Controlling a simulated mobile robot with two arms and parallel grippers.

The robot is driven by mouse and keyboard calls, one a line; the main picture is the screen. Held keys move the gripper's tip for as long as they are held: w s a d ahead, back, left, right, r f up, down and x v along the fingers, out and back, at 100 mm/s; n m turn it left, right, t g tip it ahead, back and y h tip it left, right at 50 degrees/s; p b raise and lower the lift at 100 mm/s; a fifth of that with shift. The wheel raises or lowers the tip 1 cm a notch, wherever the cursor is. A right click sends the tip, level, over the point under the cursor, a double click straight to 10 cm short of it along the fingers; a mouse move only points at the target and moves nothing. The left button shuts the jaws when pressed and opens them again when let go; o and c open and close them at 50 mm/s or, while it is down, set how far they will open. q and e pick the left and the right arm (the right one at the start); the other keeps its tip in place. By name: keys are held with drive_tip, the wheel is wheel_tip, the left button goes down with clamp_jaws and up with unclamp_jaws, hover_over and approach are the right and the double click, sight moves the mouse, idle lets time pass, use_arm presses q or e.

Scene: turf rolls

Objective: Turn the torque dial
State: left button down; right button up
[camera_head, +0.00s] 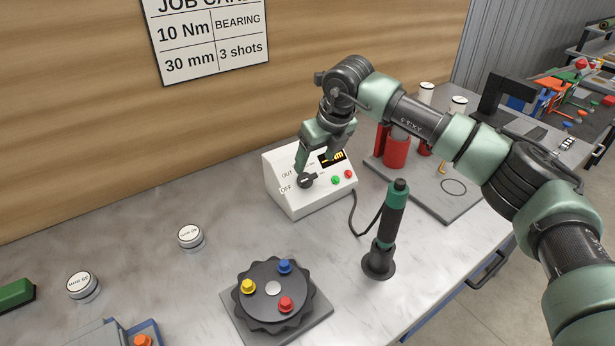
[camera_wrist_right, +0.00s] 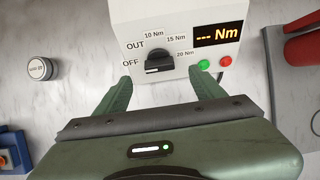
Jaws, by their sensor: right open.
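The torque dial is a black knob (camera_wrist_right: 158,63) on the sloped front of a white control box (camera_head: 315,200). Labels around it read OFF, OUT, 10 Nm, 15 Nm and 20 Nm. The display (camera_wrist_right: 218,34) reads "--- Nm". In the head view the knob (camera_head: 306,181) sits just below my right gripper (camera_head: 318,160). My right gripper is open, its green fingers (camera_wrist_right: 160,88) apart on either side below the knob in the wrist view, with no clear contact. Which label the knob points at is hard to tell. My left gripper is not in view.
Green (camera_head: 335,180) and red (camera_head: 348,174) buttons sit right of the knob. A screwdriver (camera_head: 390,225) stands in a holder in front, its cable running to the box. A black turntable (camera_head: 272,288) with coloured pegs is nearer. Red cylinders (camera_head: 396,152) stand behind right.

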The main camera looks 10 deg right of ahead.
sight(309, 176)
drive_tip(key=p+x, duration=0.2)
drive_tip(key=x, duration=0.4)
drive_tip(key=shift+w+a+f, duration=0.1)
drive_tip(key=shift+a+f, duration=0.05)
drive_tip(key=shift+f, duration=0.15)
drive_tip(key=shift+w+f, duration=0.2)
drive_tip(key=shift+f, duration=0.05)
drive_tip(key=shift+s, duration=0.1)
drive_tip(key=c, duration=1.4)
drive_tip(key=shift+o, duration=0.2)
